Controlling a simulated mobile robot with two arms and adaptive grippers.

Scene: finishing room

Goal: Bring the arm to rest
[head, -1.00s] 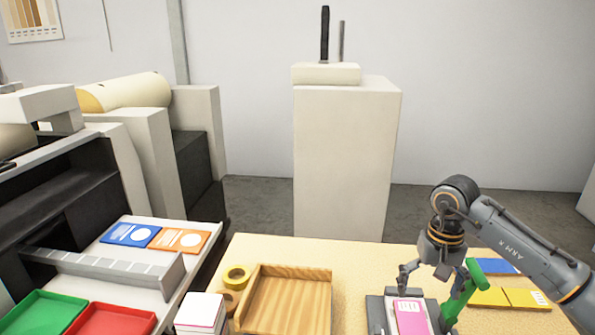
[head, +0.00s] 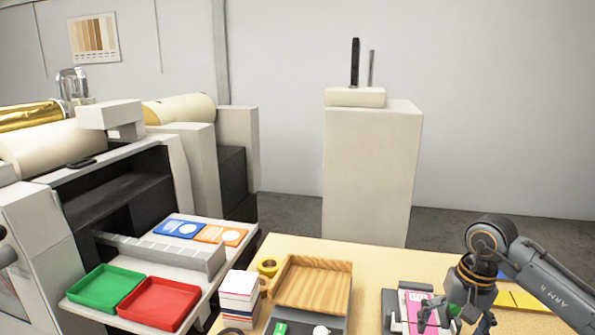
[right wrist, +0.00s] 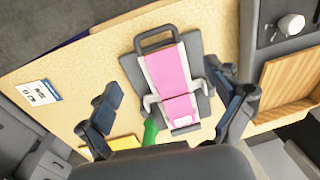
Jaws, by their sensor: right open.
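My right arm comes in from the right in the head view. Its gripper (head: 456,322) is open, with the fingers apart and nothing between them that I can see held. It hangs over or just in front of a grey fixture (head: 390,310) with a pink and white piece (head: 415,302) lying in it. In the right wrist view my open fingers (right wrist: 163,78) point towards the fixture, with the pink piece (right wrist: 168,72) seen between them. A green part (right wrist: 151,128) of the fixture shows beside the left finger. My left gripper is not in view.
A wooden tray (head: 312,262), a roll of tape (head: 268,266) and a white stack (head: 240,284) stand left of the fixture. Yellow cards (head: 522,299) lie behind my arm. The machine's shelf holds green (head: 106,270) and red (head: 160,281) trays. Bare table lies behind the fixture.

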